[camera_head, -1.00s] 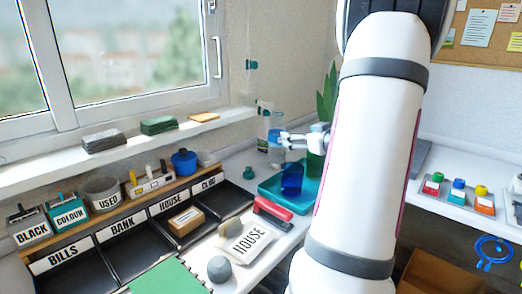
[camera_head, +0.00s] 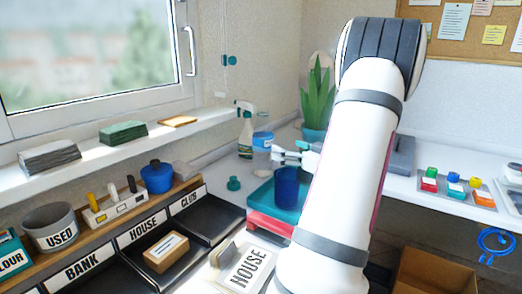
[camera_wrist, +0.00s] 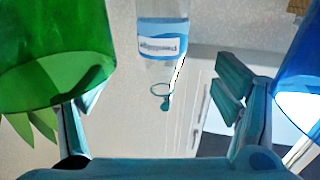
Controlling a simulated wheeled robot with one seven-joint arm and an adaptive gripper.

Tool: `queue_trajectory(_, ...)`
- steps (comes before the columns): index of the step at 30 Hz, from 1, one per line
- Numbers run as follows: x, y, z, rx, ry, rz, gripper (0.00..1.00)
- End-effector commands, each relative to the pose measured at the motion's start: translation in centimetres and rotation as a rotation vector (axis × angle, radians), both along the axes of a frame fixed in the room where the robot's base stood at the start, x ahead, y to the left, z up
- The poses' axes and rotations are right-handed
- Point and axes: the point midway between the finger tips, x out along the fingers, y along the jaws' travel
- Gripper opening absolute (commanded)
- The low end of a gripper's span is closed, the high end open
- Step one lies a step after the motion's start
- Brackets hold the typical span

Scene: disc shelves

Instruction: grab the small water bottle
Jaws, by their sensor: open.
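The small water bottle (camera_head: 263,141), clear with a blue label, stands at the back of the counter in the head view, beside the spray bottle. My gripper (camera_head: 277,153) is just right of it and in front, and partly overlaps its lower part. In the wrist view, the water bottle (camera_wrist: 163,38) appears upside down at the top centre, beyond the gap between my spread fingers (camera_wrist: 150,105). The gripper is open and nothing is between its fingers. I cannot tell whether it touches the bottle.
A potted plant (camera_head: 314,105) is behind, and a spray bottle (camera_head: 246,138) is left.

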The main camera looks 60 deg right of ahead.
Motion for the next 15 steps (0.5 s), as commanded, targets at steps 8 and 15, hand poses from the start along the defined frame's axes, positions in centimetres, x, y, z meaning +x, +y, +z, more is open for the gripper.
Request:
queue_trajectory(8, 4.9, -1.8, -0.2, -0.001, 0.0, 0.002, 0.83)
queue_trajectory(15, 6.5, -2.4, -0.1, -0.001, 0.0, 0.001, 0.83)
